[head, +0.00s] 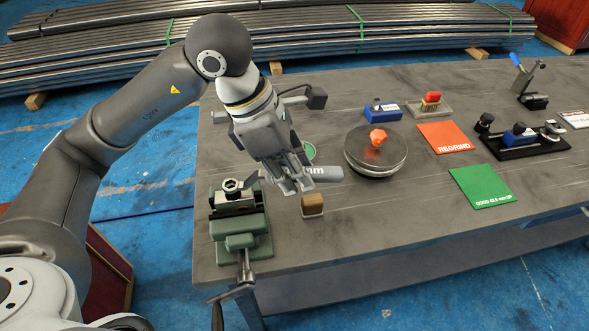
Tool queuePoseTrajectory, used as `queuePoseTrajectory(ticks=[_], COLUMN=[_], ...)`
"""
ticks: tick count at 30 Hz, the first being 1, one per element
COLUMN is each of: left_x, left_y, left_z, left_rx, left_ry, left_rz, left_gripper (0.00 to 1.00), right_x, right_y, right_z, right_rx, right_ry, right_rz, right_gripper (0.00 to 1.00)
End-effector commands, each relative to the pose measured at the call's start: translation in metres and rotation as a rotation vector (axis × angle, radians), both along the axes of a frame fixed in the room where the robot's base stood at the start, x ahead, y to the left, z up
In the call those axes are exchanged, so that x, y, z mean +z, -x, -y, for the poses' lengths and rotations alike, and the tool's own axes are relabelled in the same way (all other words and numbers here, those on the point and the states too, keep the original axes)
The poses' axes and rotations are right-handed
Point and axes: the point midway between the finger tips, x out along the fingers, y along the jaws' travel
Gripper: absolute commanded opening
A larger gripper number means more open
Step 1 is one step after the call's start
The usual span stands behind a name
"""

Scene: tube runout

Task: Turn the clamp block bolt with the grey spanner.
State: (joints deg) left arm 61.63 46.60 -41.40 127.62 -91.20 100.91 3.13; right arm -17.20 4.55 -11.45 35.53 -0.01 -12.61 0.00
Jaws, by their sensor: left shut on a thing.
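My left gripper (294,187) is shut on the grey spanner (325,174), above the left part of the bench. The spanner's thick grey handle, with part of a label ending in "mm", sticks out to the right of the fingers. Its open jaw (251,180) shows to the left of them. The clamp block (236,204) sits in the green vise (240,243) at the bench's left edge. The bolt (230,186) stands on top of the block, just left of the spanner's jaw. I cannot tell whether they touch. My right gripper is out of view.
A small wooden block (312,205) stands below the gripper. Orange (445,137) and green (483,187) mats lie further right. The bench (400,230) is clear at front centre.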

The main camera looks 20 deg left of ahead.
Motion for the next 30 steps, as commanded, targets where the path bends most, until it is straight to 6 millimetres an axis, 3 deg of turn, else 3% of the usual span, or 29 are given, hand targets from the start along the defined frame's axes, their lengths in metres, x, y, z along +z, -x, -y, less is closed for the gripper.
queuePoseTrajectory(ticks=[16,30], left_x=[0.008,0.053], left_y=[0.000,-0.001], left_z=[0.000,0.000], left_rx=[0.000,0.001], left_ry=[0.001,0.002], left_rz=[0.001,0.001], left_gripper=[0.00,0.00], right_x=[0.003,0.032], right_y=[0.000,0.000], right_z=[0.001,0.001], right_rx=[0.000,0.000], right_ry=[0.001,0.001], right_rz=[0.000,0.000], right_gripper=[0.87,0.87])
